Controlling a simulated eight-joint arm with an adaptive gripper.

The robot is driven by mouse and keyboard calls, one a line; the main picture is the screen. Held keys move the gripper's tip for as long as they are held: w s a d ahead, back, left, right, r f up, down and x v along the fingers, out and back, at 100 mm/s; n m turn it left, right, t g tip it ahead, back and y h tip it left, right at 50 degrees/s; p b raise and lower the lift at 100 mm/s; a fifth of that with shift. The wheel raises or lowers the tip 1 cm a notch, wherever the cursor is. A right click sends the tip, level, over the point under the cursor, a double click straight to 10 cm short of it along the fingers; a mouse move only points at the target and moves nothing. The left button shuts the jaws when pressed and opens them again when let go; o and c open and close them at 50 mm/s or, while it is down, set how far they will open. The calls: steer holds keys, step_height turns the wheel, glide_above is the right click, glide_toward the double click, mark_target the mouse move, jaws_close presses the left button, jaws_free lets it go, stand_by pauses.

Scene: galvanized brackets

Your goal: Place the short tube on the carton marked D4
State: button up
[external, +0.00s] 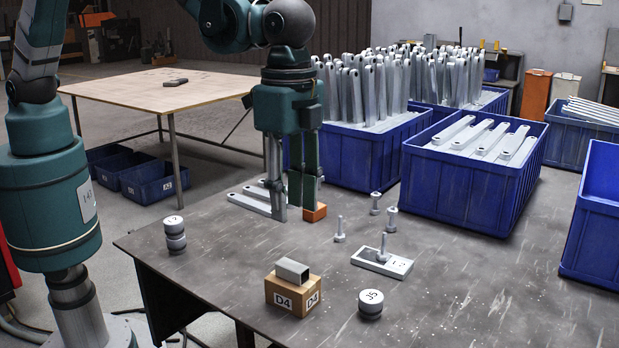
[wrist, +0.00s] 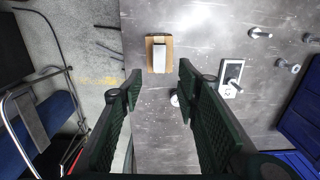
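The short tube (external: 292,270), a grey square-section piece, lies on top of the cardboard carton marked D4 (external: 283,300). In the wrist view the tube (wrist: 158,53) shows as a pale strip on the brown carton (wrist: 149,60), just beyond my fingertips. My gripper (external: 291,208) points down behind the carton in the external view, clear of the tube. In the wrist view my gripper (wrist: 160,78) has its fingers wide apart with nothing held between them.
A round weight marked J5 (external: 370,304) stands right of the carton. An orange block (external: 315,212) and flat brackets (external: 250,203) sit by my gripper. Blue crates (external: 460,190) fill the back.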

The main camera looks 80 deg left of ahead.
steer(key=s+a+r+n+t, duration=0.1)
steer(key=s+a+r, duration=0.1)
steer(key=a+r, duration=0.6)
steer(key=s+a+r+n+t+h, duration=0.15)
steer(key=a+r, duration=0.35)
steer(key=a, duration=0.6)
steer(key=s+a+r+n+t+y, duration=0.1)
steer(key=s+a+r+n, duration=0.15)
steer(key=a+r, duration=0.55)
steer(key=s+a+f+n+t, duration=0.1)
steer(key=s+a+n+t, duration=0.2)
steer(key=s+a, duration=1.7)
steer(key=a+n, duration=0.1)
steer(key=a, duration=0.3)
steer(key=shift+s+t, duration=0.3)
steer(key=shift+t, duration=0.05)
